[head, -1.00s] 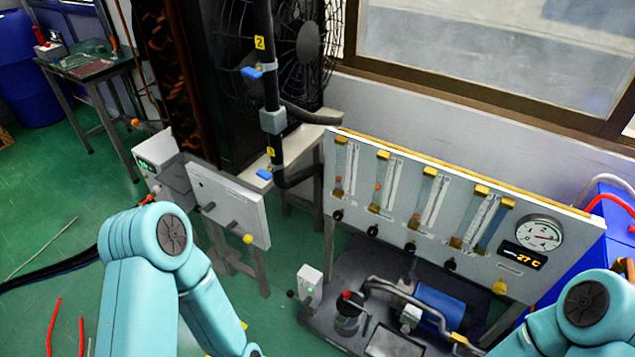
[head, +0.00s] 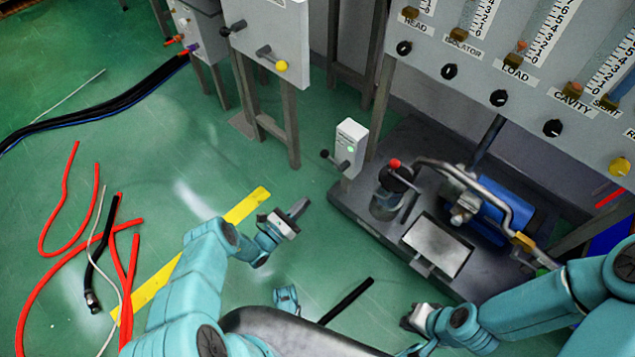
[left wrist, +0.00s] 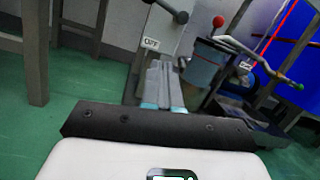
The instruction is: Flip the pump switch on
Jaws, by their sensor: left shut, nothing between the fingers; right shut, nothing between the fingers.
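The pump switch (head: 349,148) is a small pale box on a post at the left corner of the dark pump base. A green light shows on its face, and its lever with a black knob (head: 326,154) points left. In the left wrist view the switch box (left wrist: 160,42) carries an "OFF" label, and part of the lever is cut off at the top edge. My left gripper (head: 298,208) is shut and empty, below and left of the switch, apart from it. Its closed fingers show in the left wrist view (left wrist: 160,85). My right gripper (head: 408,322) is shut and empty in front of the pump base.
The pump base (head: 350,205) bears a blue motor (head: 495,205), pipes and a red-knobbed valve (head: 394,164). A panel with gauges and black knobs (head: 498,98) stands behind. Another panel with a yellow-knobbed lever (head: 281,66) is at upper left. Red hoses (head: 60,205) lie on the floor.

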